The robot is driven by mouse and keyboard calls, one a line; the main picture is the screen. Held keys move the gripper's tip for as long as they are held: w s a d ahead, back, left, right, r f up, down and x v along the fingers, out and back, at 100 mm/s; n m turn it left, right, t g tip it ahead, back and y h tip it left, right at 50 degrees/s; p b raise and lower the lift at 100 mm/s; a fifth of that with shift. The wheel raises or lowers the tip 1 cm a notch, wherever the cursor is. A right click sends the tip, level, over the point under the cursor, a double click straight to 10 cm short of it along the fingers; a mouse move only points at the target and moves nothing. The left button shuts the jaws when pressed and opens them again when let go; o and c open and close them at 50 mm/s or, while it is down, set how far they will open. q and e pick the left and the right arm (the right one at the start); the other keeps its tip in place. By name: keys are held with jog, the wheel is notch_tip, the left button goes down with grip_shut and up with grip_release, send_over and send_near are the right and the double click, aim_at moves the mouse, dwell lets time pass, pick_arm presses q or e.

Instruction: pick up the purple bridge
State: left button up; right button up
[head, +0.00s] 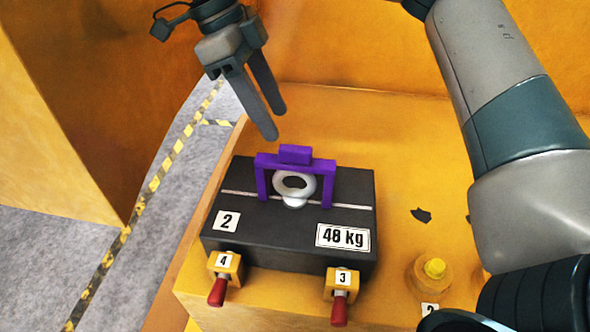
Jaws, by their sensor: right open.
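The purple bridge (322,168) stands upright on top of a dark casting (275,240), with a small raised block on its crossbar. Its two legs stand either side of a pale lifting ring (296,197) on the casting's top. My right gripper (274,124) comes down from the upper left with its fingers open and empty. In the picture its fingertips are just above and to the left of the bridge, apart from it. My left gripper is not in view.
The casting carries labels "2" and "48 kg". Two clamps with red handles, marked 4 (224,270) and 3 (342,283), stand at its front edge. A yellow knob (434,268) is at the right. My right arm fills the right side.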

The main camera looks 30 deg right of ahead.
aim_at(293, 147)
jog(key=shift+p+x, duration=0.5)
jog(key=shift+x, duration=1.85)
jog(key=shift+d+f, duration=0.1)
jog(key=shift+d+f+p, duration=0.35)
jog(key=shift+f+p, duration=0.15)
jog(key=shift+p, duration=0.15)
jog(key=p+x, duration=0.1)
jog(key=x, duration=0.2)
jog(key=shift+d+p, duration=0.15)
jog(key=shift+p, duration=0.15)
jog(key=shift+f, duration=0.35)
grip_shut()
